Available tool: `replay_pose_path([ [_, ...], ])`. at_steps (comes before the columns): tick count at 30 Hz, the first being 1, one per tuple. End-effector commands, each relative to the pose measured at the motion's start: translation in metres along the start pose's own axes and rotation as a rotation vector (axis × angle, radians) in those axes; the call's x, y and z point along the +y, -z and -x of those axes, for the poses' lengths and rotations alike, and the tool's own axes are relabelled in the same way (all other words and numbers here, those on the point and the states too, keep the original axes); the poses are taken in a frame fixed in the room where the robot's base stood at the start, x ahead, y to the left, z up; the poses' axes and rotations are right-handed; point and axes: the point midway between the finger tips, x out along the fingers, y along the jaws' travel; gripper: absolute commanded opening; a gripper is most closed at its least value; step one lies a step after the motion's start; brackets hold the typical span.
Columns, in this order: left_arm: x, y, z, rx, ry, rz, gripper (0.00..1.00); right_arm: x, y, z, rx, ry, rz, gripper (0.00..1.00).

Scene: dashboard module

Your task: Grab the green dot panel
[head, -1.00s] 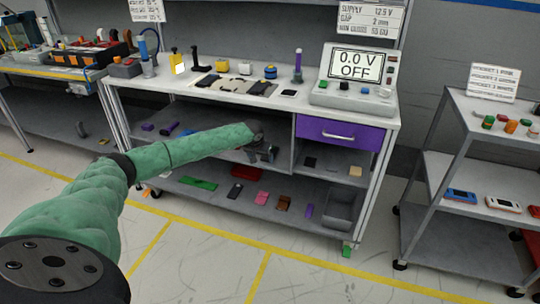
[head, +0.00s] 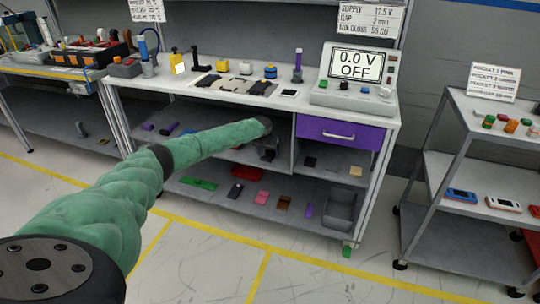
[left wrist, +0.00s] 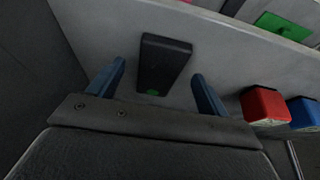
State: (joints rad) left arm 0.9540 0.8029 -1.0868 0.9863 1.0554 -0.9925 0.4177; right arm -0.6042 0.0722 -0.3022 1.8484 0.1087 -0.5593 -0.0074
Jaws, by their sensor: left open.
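A small black panel with a green dot (left wrist: 164,65) lies on a grey shelf in the left wrist view. The dot is at its end nearest my gripper. My left gripper (left wrist: 158,72) is open, with one blue-grey finger on each side of the panel and a gap to both. In the head view my left gripper (head: 268,147) is inside the bench's middle shelf opening. There the panel cannot be made out behind my arm and gripper. My right gripper is not in view.
A red block (left wrist: 264,106) and a blue block (left wrist: 303,112) sit just right of the right finger. A green plate (left wrist: 283,27) lies beyond the shelf edge. The bench's purple drawer (head: 338,133) is to the right of my gripper in the head view.

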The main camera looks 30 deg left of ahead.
Motion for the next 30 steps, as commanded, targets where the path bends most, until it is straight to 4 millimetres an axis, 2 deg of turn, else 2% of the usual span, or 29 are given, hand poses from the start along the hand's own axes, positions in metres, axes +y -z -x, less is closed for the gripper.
replay_pose_path([
  [4, -0.0009, -0.0001, -0.0126, 0.0, 0.002, 0.0, 0.78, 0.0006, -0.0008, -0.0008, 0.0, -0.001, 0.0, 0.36],
  [12, -0.0006, -0.0002, -0.0146, 0.0, 0.001, -0.001, 0.78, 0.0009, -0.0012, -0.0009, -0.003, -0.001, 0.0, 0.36],
  [18, -0.0006, -0.0003, -0.0145, 0.0, 0.001, -0.001, 0.39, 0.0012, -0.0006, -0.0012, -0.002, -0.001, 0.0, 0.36],
  [20, -0.0006, -0.0002, -0.0145, 0.0, 0.001, 0.0, 0.29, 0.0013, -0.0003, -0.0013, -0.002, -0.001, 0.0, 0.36],
  [30, -0.0008, 0.0016, -0.0104, 0.001, 0.0, 0.0, 0.28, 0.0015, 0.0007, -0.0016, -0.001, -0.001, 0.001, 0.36],
])
